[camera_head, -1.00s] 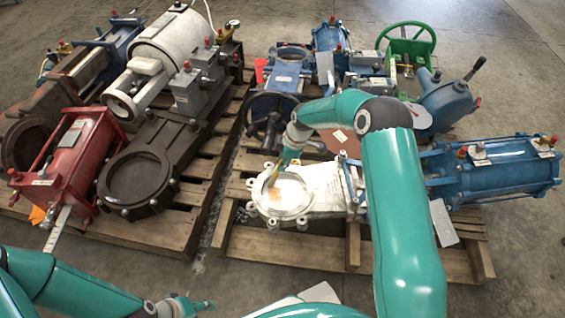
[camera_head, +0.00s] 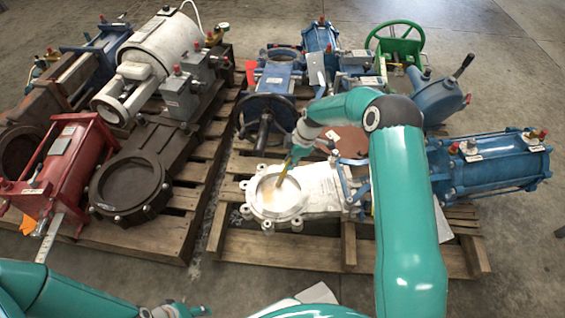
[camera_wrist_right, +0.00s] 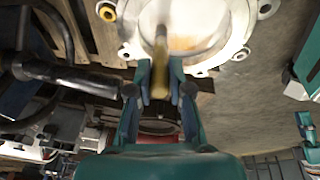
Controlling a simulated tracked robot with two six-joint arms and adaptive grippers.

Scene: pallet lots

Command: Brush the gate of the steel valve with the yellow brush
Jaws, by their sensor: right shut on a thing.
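The steel valve (camera_head: 318,190) lies flat on the right pallet, with its round pale gate (camera_head: 275,197) facing up and a rusty-brown patch on it. My right gripper (camera_head: 291,160) is above the gate, pointing down, and is shut on the yellow brush (camera_head: 282,178). In the right wrist view the brush (camera_wrist_right: 161,75) sits between the fingers of the gripper (camera_wrist_right: 160,82), and its blurred tip reaches over the gate (camera_wrist_right: 190,25). I cannot tell whether the bristles touch it. My left gripper (camera_head: 180,311) is low at the bottom edge, partly cut off; its jaws are unclear.
A blue cylinder (camera_head: 490,167) lies to the right. The left pallet holds a red actuator (camera_head: 70,165) and a dark brown valve (camera_head: 130,187). Bare concrete floor lies in front of the pallets.

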